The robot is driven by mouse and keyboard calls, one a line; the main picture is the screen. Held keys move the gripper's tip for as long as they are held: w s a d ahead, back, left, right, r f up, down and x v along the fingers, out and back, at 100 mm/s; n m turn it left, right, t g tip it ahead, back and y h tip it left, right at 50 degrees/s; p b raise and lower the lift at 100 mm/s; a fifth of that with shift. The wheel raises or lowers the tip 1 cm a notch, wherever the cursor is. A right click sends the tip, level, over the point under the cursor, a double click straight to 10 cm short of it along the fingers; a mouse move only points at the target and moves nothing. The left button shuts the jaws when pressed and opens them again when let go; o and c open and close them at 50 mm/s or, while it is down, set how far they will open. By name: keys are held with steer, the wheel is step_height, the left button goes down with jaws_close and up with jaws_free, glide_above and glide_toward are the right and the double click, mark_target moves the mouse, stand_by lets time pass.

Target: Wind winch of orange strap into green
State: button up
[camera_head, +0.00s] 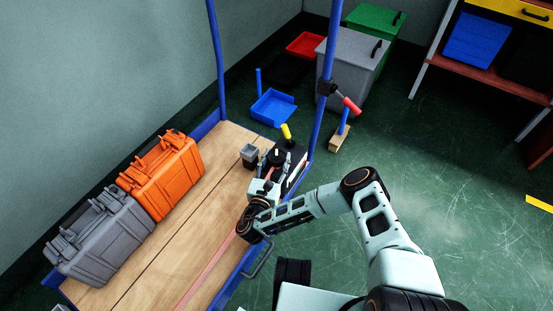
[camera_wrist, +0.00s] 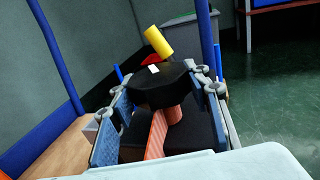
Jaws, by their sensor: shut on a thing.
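A black winch (camera_head: 296,158) with a yellow handle (camera_head: 286,131) sits at the right edge of the wooden cart deck. My gripper (camera_head: 272,168) is at its near side. In the wrist view, the fingers of my gripper (camera_wrist: 165,92) lie on either side of a black, faceted winch part (camera_wrist: 163,88) with a small white mark, and are shut on it. The yellow handle (camera_wrist: 158,42) rises tilted behind it. The orange strap (camera_wrist: 156,135) runs up beneath this part. In the head view the strap (camera_head: 203,275) lies along the deck. I see no green mark on the winch.
An orange case (camera_head: 163,176) and a grey case (camera_head: 103,238) stand on the deck's left side. A small grey box (camera_head: 249,153) is left of the winch. Bins and a blue tray (camera_head: 273,107) stand behind.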

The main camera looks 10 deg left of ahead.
mark_target(277, 155)
stand_by(0.4)
steer(key=o, duration=1.2)
steer(key=shift+r, duration=0.15)
step_height(277, 155, up, 10)
steer(key=shift+f, duration=0.1)
